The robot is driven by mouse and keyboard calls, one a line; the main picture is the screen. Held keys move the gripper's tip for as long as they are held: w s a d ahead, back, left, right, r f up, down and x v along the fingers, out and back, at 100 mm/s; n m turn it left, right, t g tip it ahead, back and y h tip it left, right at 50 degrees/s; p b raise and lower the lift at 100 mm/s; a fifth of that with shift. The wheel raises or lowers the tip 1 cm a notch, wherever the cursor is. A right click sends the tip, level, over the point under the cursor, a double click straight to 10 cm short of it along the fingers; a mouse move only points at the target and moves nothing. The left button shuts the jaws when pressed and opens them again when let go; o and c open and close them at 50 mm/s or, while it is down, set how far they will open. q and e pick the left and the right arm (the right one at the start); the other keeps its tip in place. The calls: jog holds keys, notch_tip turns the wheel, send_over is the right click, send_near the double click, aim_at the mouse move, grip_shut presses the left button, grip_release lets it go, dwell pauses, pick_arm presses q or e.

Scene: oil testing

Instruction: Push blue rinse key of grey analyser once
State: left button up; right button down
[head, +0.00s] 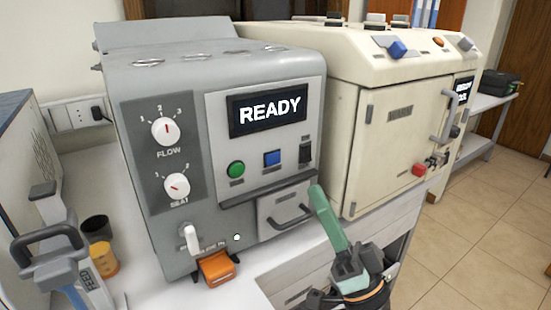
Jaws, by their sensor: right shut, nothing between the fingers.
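The grey analyser (225,90) stands on the bench in the middle of the head view, and its screen (268,109) reads READY. Its square blue rinse key (272,158) is below the screen, between a round green button (236,169) and a black switch (305,153). The key is fully visible. My right gripper (319,194), with long green fingers, is shut and empty. Its tip shows below and to the right of the blue key, near the drawer, apart from the key in the picture. My left gripper is not in view.
A drawer with a dark handle (292,215) is below the keys. A white lever (190,238) and an orange tray (217,268) are at lower left. A cream machine (395,110) stands close on the right. Grey handled equipment and cups (97,229) are at far left.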

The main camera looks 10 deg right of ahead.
aim_at(274, 159)
jog(key=shift+w, duration=0.15)
pick_arm(q)
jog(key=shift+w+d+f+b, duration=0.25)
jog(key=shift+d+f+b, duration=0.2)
jog(key=shift+b, duration=0.4)
pick_arm(e)
jog(key=w+a, duration=0.3)
jog(key=w, duration=0.5)
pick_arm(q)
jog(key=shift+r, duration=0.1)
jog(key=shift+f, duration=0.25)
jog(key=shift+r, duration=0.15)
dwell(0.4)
pick_arm(e)
jog(key=shift+w, duration=0.1)
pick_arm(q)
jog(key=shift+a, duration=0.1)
pick_arm(e)
jog(key=shift+w+a, duration=0.15)
jog(key=shift+w, duration=0.15)
